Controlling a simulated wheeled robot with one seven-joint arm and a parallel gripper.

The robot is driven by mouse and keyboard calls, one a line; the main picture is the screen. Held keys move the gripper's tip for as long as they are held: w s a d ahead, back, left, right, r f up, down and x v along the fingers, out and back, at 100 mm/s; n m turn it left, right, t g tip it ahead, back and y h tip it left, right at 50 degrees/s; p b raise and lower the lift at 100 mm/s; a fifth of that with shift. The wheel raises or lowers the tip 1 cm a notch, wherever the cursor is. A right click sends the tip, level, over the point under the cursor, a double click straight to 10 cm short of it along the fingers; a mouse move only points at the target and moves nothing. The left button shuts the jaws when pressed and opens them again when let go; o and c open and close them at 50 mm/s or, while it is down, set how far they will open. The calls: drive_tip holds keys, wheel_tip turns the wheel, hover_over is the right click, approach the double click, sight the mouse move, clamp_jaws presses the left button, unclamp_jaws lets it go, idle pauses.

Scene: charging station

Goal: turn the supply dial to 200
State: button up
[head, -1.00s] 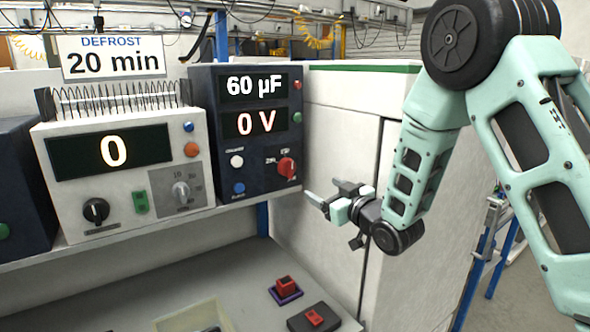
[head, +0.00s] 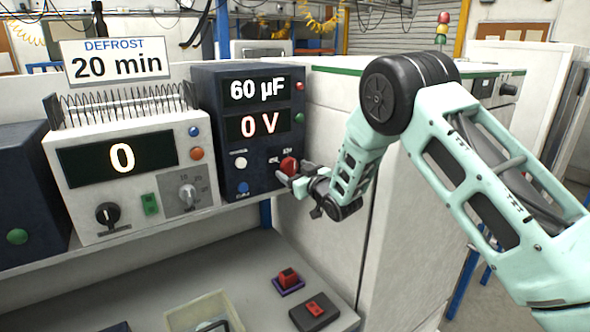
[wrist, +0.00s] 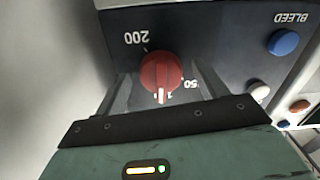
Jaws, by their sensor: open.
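The red supply dial (head: 289,165) sits low on the right of the dark panel that reads 60 µF and 0 V. In the wrist view the dial (wrist: 161,72) lies between my gripper's two fingers. Its white mark points down toward my gripper's base, near a partly hidden label. The label 200 is at its upper left and 50 at its lower right. My gripper (head: 290,178) is open, with its fingers (wrist: 165,82) beside the dial. I cannot tell whether they touch it.
A white unit (head: 130,190) with a display reading 0 stands left of the dark panel (head: 212,120). A blue button (wrist: 284,42) and a white button (wrist: 257,92) are near the dial. A white cabinet (head: 330,120) stands at the right. Red switches (head: 288,277) are on the bench below.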

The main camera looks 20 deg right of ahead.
drive_tip(key=c, duration=1)
drive_tip(key=shift+o, duration=0.2)
drive_tip(key=shift+f+m+b, duration=0.15)
drive_tip(key=shift+m+b, duration=0.15)
drive_tip(key=shift+b, duration=0.25)
